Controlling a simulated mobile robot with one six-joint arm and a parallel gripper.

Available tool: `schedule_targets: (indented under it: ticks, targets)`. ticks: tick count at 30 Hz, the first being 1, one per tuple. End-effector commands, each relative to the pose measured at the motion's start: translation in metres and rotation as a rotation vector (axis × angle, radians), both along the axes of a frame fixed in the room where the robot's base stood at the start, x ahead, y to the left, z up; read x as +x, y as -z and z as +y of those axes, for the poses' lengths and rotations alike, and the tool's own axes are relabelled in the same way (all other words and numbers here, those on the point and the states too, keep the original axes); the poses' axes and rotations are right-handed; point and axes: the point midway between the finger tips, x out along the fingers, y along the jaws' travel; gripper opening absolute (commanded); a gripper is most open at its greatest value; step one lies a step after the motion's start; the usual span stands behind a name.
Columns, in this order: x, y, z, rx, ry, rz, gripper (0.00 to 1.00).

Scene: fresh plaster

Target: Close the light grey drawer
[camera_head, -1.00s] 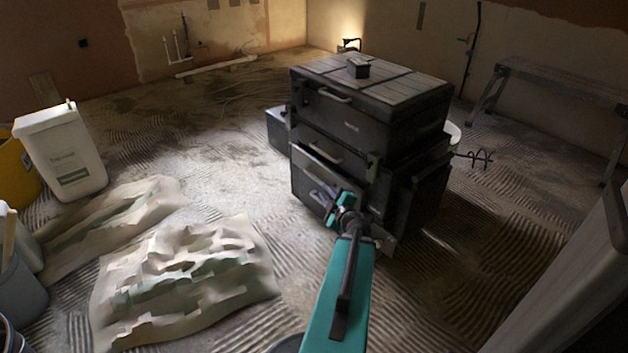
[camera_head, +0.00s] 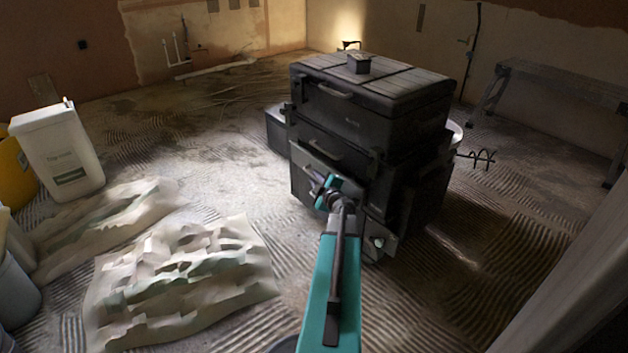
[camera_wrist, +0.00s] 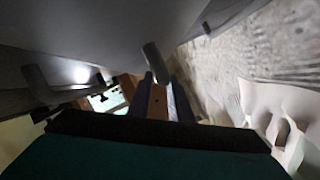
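The grey drawer (camera_head: 350,176) sits in the dark cabinet (camera_head: 400,135), below the top chest, and its front stands out from the cabinet body. A bar handle is on its front. My gripper (camera_head: 326,190) is in front of the lower drawer fronts, close to them, and hides part of them. In the wrist view a smooth grey front (camera_wrist: 95,28) fills the upper left, with handle posts sticking out. My fingers (camera_wrist: 161,100) show apart with a gap, near one post; I see nothing held. Contact with the front cannot be told.
A small dark box (camera_head: 359,64) rests on the cabinet top. Crumpled sheets (camera_head: 185,280) lie on the floor at the left, near a white bin (camera_head: 62,155). A trestle bench (camera_head: 560,85) stands at the back right. The ridged floor in front of the cabinet is mostly clear.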

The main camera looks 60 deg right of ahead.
Motion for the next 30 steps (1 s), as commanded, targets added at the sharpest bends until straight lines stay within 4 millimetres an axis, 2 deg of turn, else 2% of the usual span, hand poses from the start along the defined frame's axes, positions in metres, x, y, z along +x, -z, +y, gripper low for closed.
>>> schedule_targets:
  ticks: [9, 20, 23, 30]
  targets:
    - [0.017, 0.005, -0.014, -0.001, 0.001, 0.001, 0.18]
    - [0.018, 0.005, -0.014, 0.000, 0.001, 0.001, 0.18]
    - [0.018, 0.005, -0.014, -0.001, 0.001, 0.001, 0.02]
    - [0.018, 0.005, -0.014, -0.001, 0.001, 0.001, 0.00]
